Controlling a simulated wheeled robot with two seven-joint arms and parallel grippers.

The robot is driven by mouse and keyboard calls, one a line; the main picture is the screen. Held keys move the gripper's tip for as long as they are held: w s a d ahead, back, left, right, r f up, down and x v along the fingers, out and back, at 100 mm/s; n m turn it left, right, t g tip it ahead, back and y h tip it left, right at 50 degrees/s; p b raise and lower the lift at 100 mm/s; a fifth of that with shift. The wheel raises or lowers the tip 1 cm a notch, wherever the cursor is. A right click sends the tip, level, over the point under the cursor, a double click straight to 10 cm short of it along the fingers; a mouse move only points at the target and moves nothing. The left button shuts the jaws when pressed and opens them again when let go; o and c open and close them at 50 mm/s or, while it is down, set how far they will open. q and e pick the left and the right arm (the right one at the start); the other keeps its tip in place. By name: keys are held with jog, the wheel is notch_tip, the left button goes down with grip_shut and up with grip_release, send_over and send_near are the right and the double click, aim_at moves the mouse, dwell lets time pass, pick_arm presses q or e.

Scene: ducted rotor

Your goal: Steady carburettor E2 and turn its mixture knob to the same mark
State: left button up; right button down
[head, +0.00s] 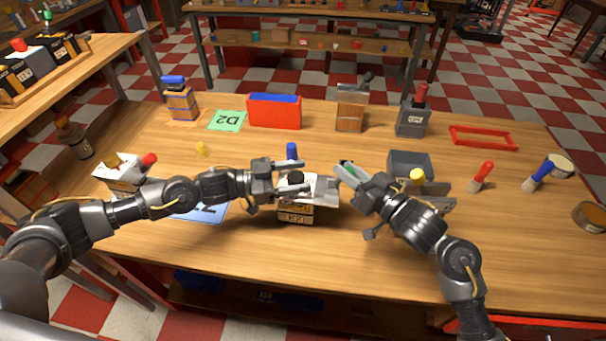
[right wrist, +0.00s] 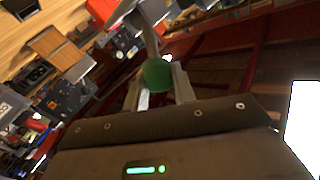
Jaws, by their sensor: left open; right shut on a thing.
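The carburettor (head: 296,211), a light block with a silver top, a dark cap and a yellowish labelled front, stands at the middle of the table. I cannot read its label surely. My left gripper (head: 294,178) is open, with its fingers reaching over the block's top from the left. My right gripper (head: 347,178) is at the block's right side. In the right wrist view the right gripper (right wrist: 158,85) is shut on a round green knob (right wrist: 157,75). Only a bit of green shows between the fingers in the head view. Whether the knob is joined to the block is hidden.
A similar silver-topped block with a red knob (head: 122,176) stands at the left. A blue card (head: 203,212) lies under my left arm. The front of the table is clear.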

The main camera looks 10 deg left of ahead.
pick_arm(q)
jog(key=shift+x, duration=0.95)
jog(key=c, duration=1)
